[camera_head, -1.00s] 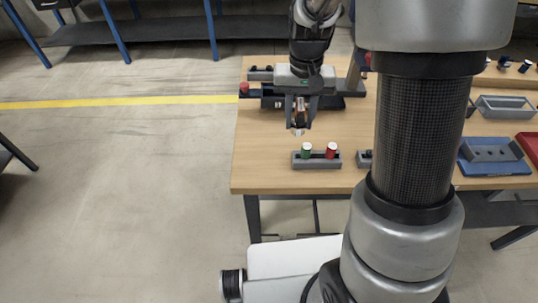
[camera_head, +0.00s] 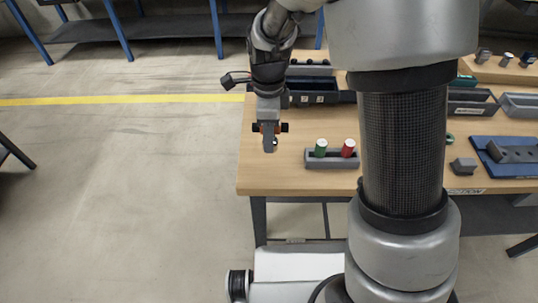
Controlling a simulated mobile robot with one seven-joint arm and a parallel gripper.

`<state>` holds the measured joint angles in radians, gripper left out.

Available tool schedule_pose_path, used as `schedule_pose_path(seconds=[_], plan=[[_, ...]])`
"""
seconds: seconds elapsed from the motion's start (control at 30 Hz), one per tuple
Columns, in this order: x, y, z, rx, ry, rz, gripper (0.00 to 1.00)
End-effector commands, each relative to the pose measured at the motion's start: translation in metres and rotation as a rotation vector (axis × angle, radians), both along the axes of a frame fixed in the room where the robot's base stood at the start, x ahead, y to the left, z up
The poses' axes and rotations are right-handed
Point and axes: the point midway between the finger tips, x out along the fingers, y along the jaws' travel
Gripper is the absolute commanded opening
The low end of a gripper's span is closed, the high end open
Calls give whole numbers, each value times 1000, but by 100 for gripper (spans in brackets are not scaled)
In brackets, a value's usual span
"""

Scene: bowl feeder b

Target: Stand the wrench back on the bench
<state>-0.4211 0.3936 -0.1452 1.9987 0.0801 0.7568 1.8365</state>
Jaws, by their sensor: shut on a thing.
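My gripper (camera_head: 269,128) hangs at the left end of the wooden bench (camera_head: 285,178), left of the grey holder. It is shut on a small grey piece (camera_head: 270,146), which sticks out below the fingers and appears to be the wrench. The piece is small and partly hidden by the fingers, so its full shape does not show. It appears to be above the bench top; I cannot tell the exact gap.
A grey holder (camera_head: 332,163) with a green (camera_head: 321,147) and a red (camera_head: 348,147) white-capped piece stands right of my gripper. Dark bins (camera_head: 312,97) stand behind. A blue tray (camera_head: 507,170) lies far right. The bench's front left corner is bare.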

Motion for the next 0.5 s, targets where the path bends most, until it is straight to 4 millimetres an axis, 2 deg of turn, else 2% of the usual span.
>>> schedule_pose_path(seconds=[0.1, 0.27, 0.5], plan=[[0, 0, -19, 0, 0, 0, 0], [1, 0, -30, 0, -1, 1, 0], [0, 0, -61, 0, 0, 2, 0]])
